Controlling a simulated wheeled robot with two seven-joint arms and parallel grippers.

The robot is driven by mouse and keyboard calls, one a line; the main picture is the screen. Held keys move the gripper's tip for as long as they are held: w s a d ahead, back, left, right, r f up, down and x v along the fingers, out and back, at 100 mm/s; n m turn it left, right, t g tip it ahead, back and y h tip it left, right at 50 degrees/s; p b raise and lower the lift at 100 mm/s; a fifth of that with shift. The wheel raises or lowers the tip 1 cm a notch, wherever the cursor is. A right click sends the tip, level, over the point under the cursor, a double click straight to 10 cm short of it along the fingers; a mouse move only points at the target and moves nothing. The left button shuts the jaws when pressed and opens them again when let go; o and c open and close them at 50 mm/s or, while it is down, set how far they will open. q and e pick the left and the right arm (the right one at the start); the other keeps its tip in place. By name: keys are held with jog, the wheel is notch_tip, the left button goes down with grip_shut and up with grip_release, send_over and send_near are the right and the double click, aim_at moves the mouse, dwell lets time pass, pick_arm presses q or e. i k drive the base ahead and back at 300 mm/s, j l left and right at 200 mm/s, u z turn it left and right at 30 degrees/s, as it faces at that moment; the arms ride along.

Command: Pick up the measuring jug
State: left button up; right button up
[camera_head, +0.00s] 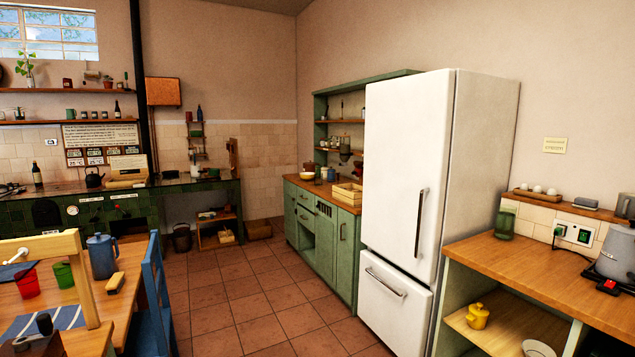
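No vessel with visible measuring marks shows, so I cannot tell which one is the measuring jug. A blue-grey jug (102,257) with a side handle stands upright on the wooden table (130,270) at the left. A green translucent vessel (504,224) stands at the back left of the right wooden counter (540,262), beside the fridge. Neither of my grippers is in view.
A blue chair (157,295) and a wooden chair (75,285) stand at the table, with red (28,284) and green (64,275) cups near. A white fridge (415,170) stands centre right. The tiled floor (245,300) between is clear.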

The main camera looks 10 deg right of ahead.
aim_at(319, 177)
jog(key=i, duration=3.55)
jog(key=i+z, duration=0.1)
jog(key=i, duration=0.45)
jog(key=i+j, duration=0.15)
jog(key=i, duration=0.4)
jog(key=i+j+z, duration=0.15)
jog(key=i, duration=0.45)
jog(key=i+j+z, duration=0.1)
jog(key=i, duration=0.45)
